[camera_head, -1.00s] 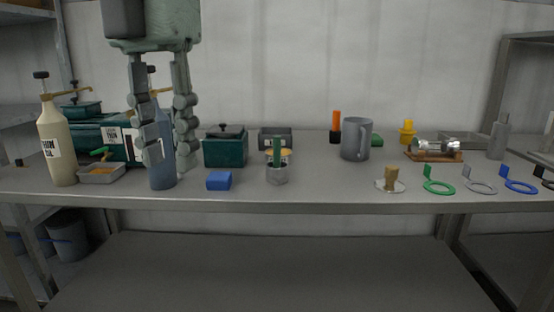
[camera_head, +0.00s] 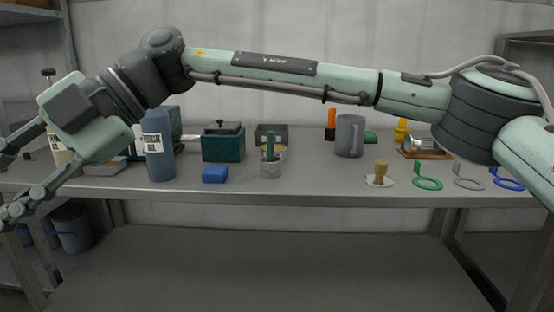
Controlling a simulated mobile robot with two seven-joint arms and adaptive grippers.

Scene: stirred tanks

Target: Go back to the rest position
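My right arm comes in from the right and stretches across the picture above the table. Its gripper (camera_head: 8,188) is at the far left, in front of the table, with its fingers spread apart and nothing between them. The blue bottle (camera_head: 159,160) with a white label stands upright on the table, to the right of this gripper and apart from it. My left gripper is not in view.
On the table (camera_head: 320,188) stand a dark green box (camera_head: 223,146), a blue block (camera_head: 215,174), a grey pitcher (camera_head: 349,138), a cork-like piece on a white dish (camera_head: 380,175) and several coloured rings. A cream bottle (camera_head: 64,160) is partly hidden behind the gripper.

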